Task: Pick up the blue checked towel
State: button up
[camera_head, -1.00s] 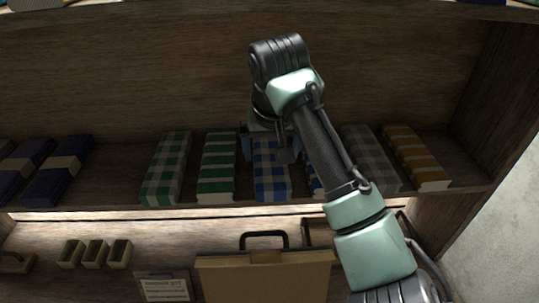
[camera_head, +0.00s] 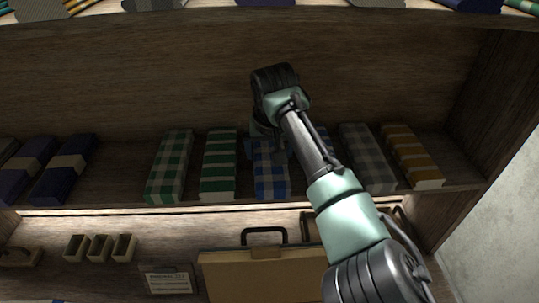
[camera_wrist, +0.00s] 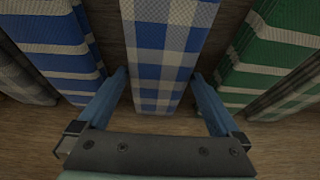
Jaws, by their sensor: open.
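The blue checked towel (camera_head: 271,181), folded in blue and white checks, lies on the middle shelf among other towels. In the wrist view the blue checked towel (camera_wrist: 160,60) runs up the middle of the picture. My gripper (camera_wrist: 158,82) is open, with one blue finger on each side of the towel. Bare wood shows between the fingers and the towel near its lower end, so they look apart from it there. In the head view my gripper (camera_head: 268,150) is over the towel's back part, partly hidden by my own arm.
A green striped towel (camera_head: 219,165) and a blue striped towel (camera_wrist: 55,45) flank it closely. A green checked towel (camera_head: 170,166), a grey checked towel (camera_head: 366,157) and a yellow striped towel (camera_head: 412,157) lie farther out. An upper shelf (camera_head: 190,23) is above; a case (camera_head: 262,275) stands below.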

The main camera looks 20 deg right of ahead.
jog(key=shift+c, duration=0.3)
jog(key=c, duration=1)
jog(key=shift+r, duration=0.1)
jog(key=shift+c, duration=0.2)
